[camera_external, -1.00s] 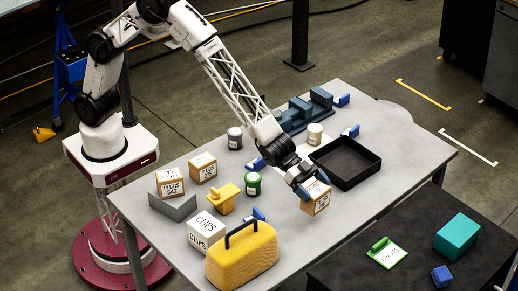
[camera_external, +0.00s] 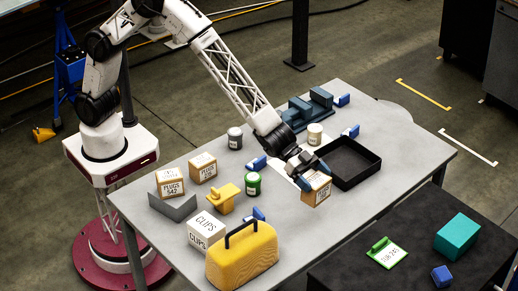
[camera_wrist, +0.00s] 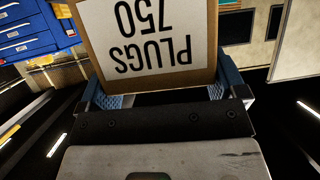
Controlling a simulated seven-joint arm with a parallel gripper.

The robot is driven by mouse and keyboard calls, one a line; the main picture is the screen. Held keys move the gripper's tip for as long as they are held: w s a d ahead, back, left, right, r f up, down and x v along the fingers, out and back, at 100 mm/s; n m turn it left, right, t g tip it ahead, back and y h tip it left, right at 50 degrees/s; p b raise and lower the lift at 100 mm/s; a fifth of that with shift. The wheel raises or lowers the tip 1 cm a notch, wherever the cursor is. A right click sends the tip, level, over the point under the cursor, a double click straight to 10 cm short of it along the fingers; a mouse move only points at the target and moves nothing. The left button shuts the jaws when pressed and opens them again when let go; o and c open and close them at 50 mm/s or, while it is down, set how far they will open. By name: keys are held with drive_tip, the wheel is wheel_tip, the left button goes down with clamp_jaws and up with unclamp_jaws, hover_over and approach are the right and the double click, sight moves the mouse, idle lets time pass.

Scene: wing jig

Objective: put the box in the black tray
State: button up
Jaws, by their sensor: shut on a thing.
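A brown cardboard box (camera_external: 317,191) with a white label is held in my gripper (camera_external: 307,176), just to the front left of the black tray. In the wrist view the box (camera_wrist: 148,40) shows a label reading PLUGS 750, upside down, between the two blue fingers of my gripper (camera_wrist: 160,90). I cannot tell if the box is clear of the table. The black tray (camera_external: 371,177) lies on the grey table and looks empty.
Two more PLUGS boxes (camera_external: 170,183) (camera_external: 203,168), a white CLIPS box (camera_external: 206,230) and a yellow case (camera_external: 243,258) stand on the table (camera_external: 160,238) to the left. A green-banded can (camera_external: 253,184) and a cream can (camera_external: 315,134) stand near the arm. A dark blue fixture (camera_external: 310,107) lies behind.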

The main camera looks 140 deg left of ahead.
drive_tip(key=shift+a, duration=0.1)
drive_tip(key=s+a+n+y, duration=0.1)
drive_tip(key=s+a, duration=0.4)
drive_tip(key=a, duration=0.4)
drive_tip(key=s+a+n+y, duration=0.1)
drive_tip(key=s+a, duration=0.4)
drive_tip(key=a, duration=0.4)
drive_tip(key=s+a+n+y, duration=0.1)
drive_tip(key=s+a+y, duration=0.1)
drive_tip(key=s+a, duration=0.3)
drive_tip(key=a, duration=0.4)
drive_tip(key=shift+a+r+n+g, duration=0.3)
drive_tip(key=shift+r+g, duration=0.1)
drive_tip(key=shift+f, duration=0.1)
wheel_tip(320, 180, down, 6)
drive_tip(key=shift+f, duration=1.9)
drive_tip(key=shift+f, duration=0.15)
